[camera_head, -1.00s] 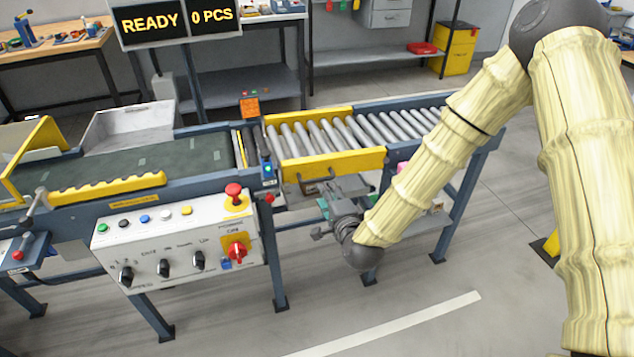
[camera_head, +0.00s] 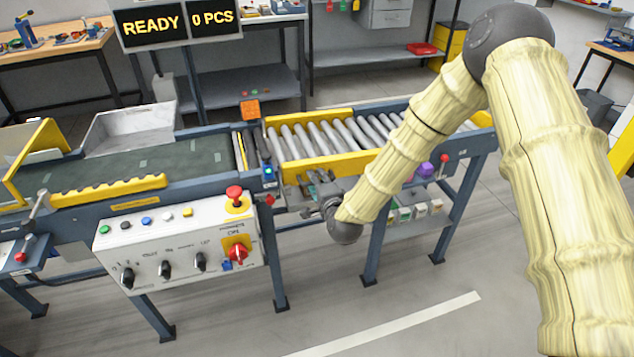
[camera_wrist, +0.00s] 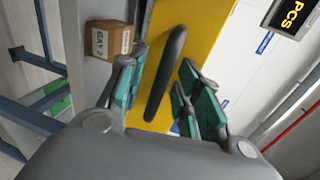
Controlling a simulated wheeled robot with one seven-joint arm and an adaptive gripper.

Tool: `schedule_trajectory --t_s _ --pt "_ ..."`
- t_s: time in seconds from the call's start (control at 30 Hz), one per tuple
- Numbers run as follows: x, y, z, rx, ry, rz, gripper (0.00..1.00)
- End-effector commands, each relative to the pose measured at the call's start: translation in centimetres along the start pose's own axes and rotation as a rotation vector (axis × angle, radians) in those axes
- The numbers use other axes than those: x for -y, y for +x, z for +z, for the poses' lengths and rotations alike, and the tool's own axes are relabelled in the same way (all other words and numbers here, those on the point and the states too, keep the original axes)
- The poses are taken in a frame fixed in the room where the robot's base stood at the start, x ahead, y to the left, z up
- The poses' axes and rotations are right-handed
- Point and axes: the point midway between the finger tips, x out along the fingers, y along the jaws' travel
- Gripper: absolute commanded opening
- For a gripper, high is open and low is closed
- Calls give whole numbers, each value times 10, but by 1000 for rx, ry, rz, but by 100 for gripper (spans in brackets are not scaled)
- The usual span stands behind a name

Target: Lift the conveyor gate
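The conveyor gate (camera_head: 330,165) is a roller section with yellow side rails, lying level in line with the conveyor. Its dark bar handle (camera_wrist: 168,75) stands on the yellow side rail (camera_wrist: 205,30) in the wrist view. My gripper (camera_wrist: 163,68) is open, with one green-padded finger on each side of the handle and gaps visible between pads and bar. In the head view my gripper (camera_head: 312,185) is at the gate's front rail and largely covers the handle.
A control panel (camera_head: 180,240) with a red stop button (camera_head: 234,192) stands left of my gripper. A cardboard box (camera_wrist: 110,40) shows beside the handle in the wrist view. A purple object (camera_head: 425,169) is at the right. The front floor is clear.

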Motion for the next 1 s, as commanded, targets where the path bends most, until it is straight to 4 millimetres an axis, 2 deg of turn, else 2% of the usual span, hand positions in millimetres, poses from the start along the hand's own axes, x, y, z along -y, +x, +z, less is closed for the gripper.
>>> schedule_trajectory --t_s 0.1,0.3,0.67,1.0 --pt "0 0 0 0 0 0 34" --pt "0 0 0 0 0 0 0" --pt "2 -1 0 1 8 0 0" --pt "28 -6 -3 22 111 0 0"
